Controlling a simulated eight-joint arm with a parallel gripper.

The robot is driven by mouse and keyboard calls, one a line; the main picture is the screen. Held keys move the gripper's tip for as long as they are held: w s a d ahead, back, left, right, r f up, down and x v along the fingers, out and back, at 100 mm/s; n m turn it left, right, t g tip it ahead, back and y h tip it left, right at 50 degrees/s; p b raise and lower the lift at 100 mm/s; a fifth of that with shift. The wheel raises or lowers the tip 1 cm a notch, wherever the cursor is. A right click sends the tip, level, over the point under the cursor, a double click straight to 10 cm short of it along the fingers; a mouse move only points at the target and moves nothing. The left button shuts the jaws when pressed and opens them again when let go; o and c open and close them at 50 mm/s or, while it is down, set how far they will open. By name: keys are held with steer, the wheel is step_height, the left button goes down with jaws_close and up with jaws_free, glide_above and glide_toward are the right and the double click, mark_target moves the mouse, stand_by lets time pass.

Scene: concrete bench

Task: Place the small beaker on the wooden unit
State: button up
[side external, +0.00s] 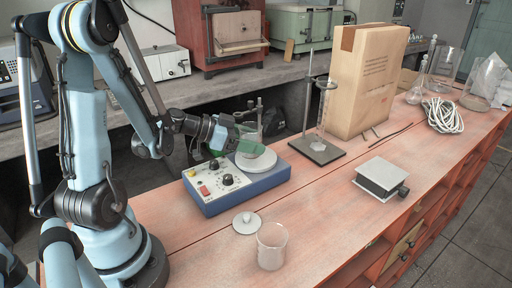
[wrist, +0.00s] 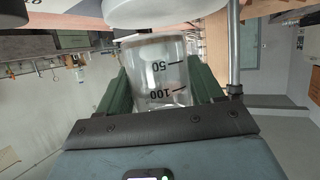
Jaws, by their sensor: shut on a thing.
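The small beaker (wrist: 160,70) is clear glass with 50 and 100 marks. It sits between the green fingers of my gripper (wrist: 160,88), which is shut on it. In the side external view my gripper (side external: 240,139) is over the round white plate (side external: 258,163) of a blue stirrer; its fingers hide most of the beaker. The beaker's base is close to the plate; I cannot tell if they touch. The wooden unit (side external: 330,205) is the long reddish-orange bench with shelves and a drawer, and the stirrer stands on its top.
Another clear beaker (side external: 272,247) stands at the unit's front, beside a small white lid-like disc (side external: 246,222). A grey lab jack (side external: 382,179) is to the right. A stand (side external: 318,150), a paper bag (side external: 365,80) and a cable coil (side external: 442,115) are farther back. Bare wood lies between stirrer and jack.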

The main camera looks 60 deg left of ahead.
steer(key=shift+w+a+f, duration=0.2)
steer(key=shift+w+f, duration=0.2)
steer(key=shift+w, duration=0.15)
steer(key=shift+w+a+f, duration=0.15)
steer(key=shift+w+f, duration=0.2)
steer(key=shift+w, duration=0.15)
steer(key=shift+f, duration=0.1)
steer(key=o, duration=1.2)
steer(key=shift+c, duration=0.2)
steer(key=shift+f, duration=0.1)
